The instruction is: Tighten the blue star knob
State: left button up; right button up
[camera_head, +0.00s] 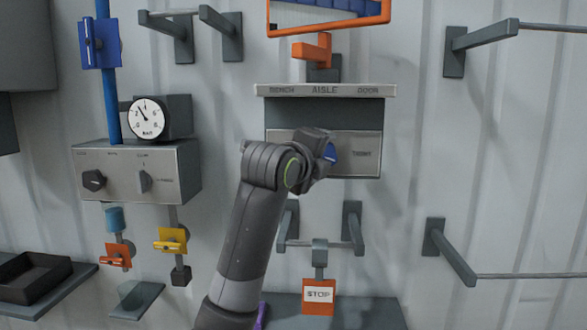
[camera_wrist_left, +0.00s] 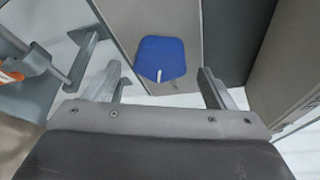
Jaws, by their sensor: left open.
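The blue star knob (camera_head: 330,153) sits on the front of a grey panel labelled AISLE, partly hidden by my left wrist in the head view. In the left wrist view the blue knob (camera_wrist_left: 160,58) shows as a rounded blue face with a short white mark near its lower edge. My left gripper (camera_head: 318,152) is in front of the panel at the knob, its fingers mostly hidden there. In the wrist view its jaws (camera_wrist_left: 160,75) are open, one finger on each side of the knob, with gaps between. My right gripper is not in view.
A control box (camera_head: 140,170) with dark knobs and a gauge (camera_head: 147,118) is on the left. A STOP tag (camera_head: 318,296) hangs below the panel. Wall hooks and rods (camera_head: 450,252) jut out at right. An orange-framed mirror (camera_head: 328,28) is above.

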pick_arm(q)
jog(key=b+v, duration=0.5)
jog(key=v, duration=1)
